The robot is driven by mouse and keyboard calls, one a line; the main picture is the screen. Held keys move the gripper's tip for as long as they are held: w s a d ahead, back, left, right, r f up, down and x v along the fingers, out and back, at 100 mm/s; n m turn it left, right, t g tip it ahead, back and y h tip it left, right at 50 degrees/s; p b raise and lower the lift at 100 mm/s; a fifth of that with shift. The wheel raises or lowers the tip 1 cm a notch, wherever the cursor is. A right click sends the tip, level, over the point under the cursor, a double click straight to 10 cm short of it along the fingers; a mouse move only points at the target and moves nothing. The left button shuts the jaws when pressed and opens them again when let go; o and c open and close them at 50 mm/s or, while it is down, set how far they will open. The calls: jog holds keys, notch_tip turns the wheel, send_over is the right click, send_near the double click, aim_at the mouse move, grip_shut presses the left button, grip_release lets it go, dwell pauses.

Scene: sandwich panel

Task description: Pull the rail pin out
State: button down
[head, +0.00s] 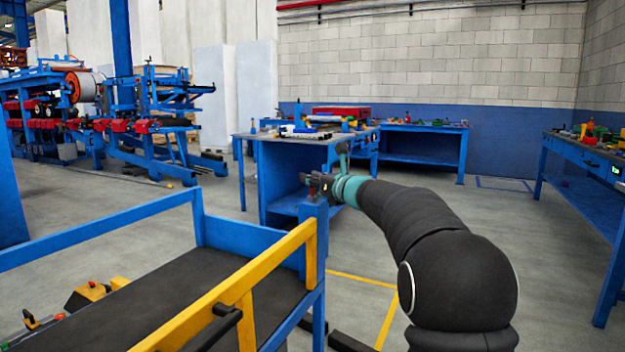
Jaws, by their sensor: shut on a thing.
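The yellow rail (243,283) runs along the right side of the blue cart and meets its blue corner post (316,225). My gripper (318,184) is at the top of this post, at the far end of the rail. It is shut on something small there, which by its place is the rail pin. The pin itself is mostly hidden by the fingers and too small to make out. I cannot tell whether it is still in the post.
A blue workbench (290,165) stands behind the gripper. Another bench (590,165) is at the right. The floor between is open.

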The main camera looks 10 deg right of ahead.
jog(key=shift+r, duration=0.4)
jog(key=c, duration=0.8)
grip_release()
jog(key=shift+f, duration=0.1)
jog(key=v, duration=1.2)
